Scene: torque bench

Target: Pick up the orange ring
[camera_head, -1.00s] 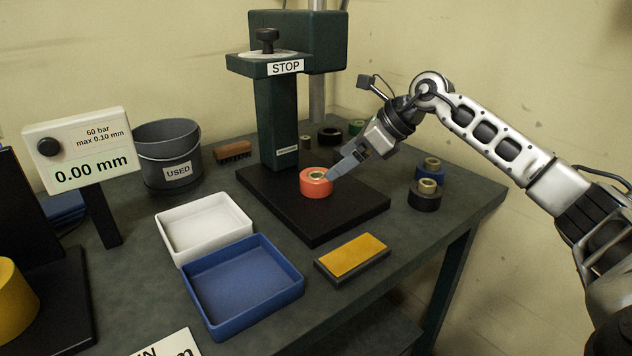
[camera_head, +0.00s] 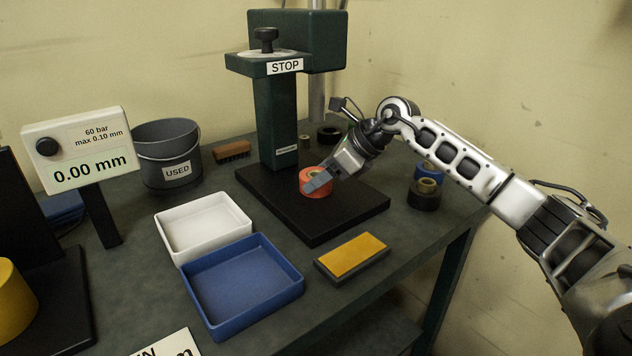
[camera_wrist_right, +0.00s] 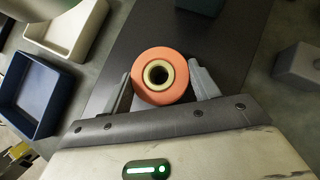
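The orange ring (camera_head: 322,194), with a cream core around a dark hole, lies on the black base plate (camera_head: 262,198) of the dark green press. My right gripper (camera_head: 317,181) is at the ring, and its fingers hide part of it in the head view. In the right wrist view, the orange ring (camera_wrist_right: 142,86) sits between the two grey fingers of the gripper (camera_wrist_right: 160,84), one on each side. The fingers are apart and very close to the ring's sides; firm contact cannot be made out. My left gripper is not in view.
The press column (camera_head: 279,125) stands just behind the ring. A blue ring (camera_head: 428,168) and a black ring (camera_head: 424,198) stand to the right. A white tray (camera_head: 168,240), a blue tray (camera_head: 205,310), a yellow-topped block (camera_head: 353,254) and a grey bucket (camera_head: 150,150) are also on the bench.

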